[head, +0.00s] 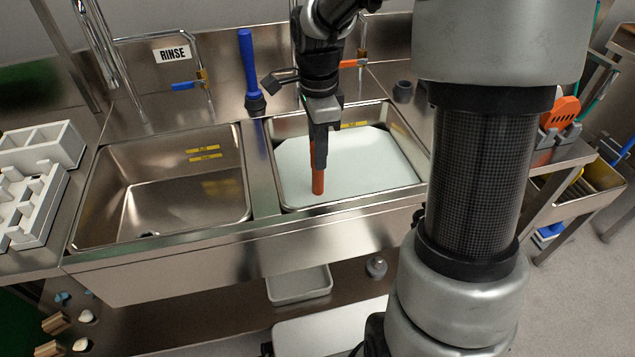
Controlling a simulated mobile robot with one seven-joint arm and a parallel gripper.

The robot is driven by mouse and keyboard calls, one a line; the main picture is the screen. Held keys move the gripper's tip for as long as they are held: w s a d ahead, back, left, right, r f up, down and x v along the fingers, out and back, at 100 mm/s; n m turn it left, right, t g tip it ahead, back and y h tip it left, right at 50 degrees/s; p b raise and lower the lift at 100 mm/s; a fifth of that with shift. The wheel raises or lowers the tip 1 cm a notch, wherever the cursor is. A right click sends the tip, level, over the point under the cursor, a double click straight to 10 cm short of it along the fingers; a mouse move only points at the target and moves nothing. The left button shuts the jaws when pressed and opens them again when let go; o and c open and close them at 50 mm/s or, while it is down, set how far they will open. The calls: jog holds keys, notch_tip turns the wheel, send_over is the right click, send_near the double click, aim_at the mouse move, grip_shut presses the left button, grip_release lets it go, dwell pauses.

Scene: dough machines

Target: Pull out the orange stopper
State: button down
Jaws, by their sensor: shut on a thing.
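The orange stopper's upright handle (318,182) shows in the right-hand basin (412,165), which holds pale, cloudy liquid (365,165). My gripper (319,160) points down over this basin and is shut on the orange handle near its upper part. The handle's lower end meets the pale surface in the picture. No plug shows below it, and I cannot tell whether the lower part is under the liquid.
A blue-handled stopper (248,65) stands on the back ledge between the basins. The left basin (170,190) looks empty. Faucets with a blue lever (183,86) and an orange lever (348,64) are behind. A grey rack (35,195) stands left.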

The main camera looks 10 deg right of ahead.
jog(key=shift+r+p, duration=0.3)
jog(key=shift+r, duration=0.35)
notch_tip(320, 180, up, 6)
jog(key=p, duration=0.5)
jog(key=shift+r, duration=0.1)
